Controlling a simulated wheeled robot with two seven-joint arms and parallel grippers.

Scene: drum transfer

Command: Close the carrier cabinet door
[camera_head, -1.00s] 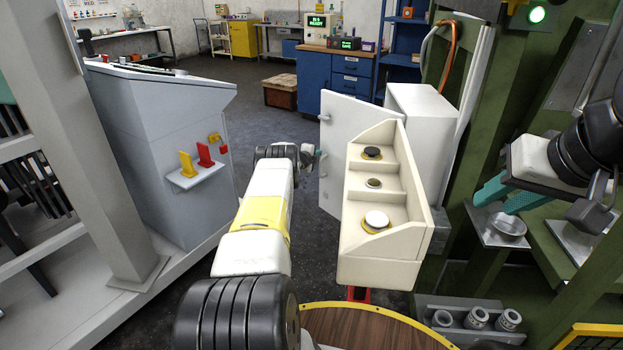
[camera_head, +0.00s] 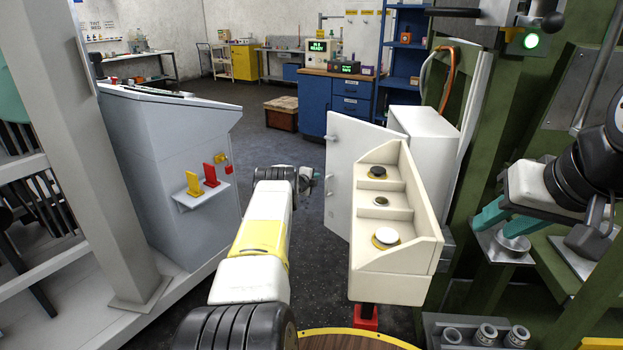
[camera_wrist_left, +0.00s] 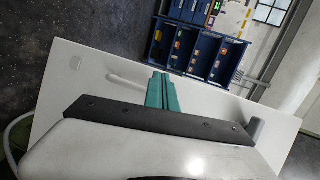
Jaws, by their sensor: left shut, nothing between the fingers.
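The carrier cabinet (camera_head: 425,132) is a white box behind the cream tray, in the middle right of the head view. Its white door (camera_head: 352,165) stands open, swung out to the left, with a small handle near its free edge. My left gripper (camera_head: 308,176) is just left of that edge. In the left wrist view its teal fingers (camera_wrist_left: 162,91) are shut and empty in front of the white door panel (camera_wrist_left: 85,80); whether they touch it I cannot tell. A pale bar handle shows beside them. My right gripper (camera_head: 510,217) is open, its teal fingers apart over a metal cup.
A cream tray with round parts (camera_head: 400,270) stands in front of the door. A grey console (camera_head: 170,150) with red and yellow tabs is at the left. The green frame (camera_head: 475,180) is at the right.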

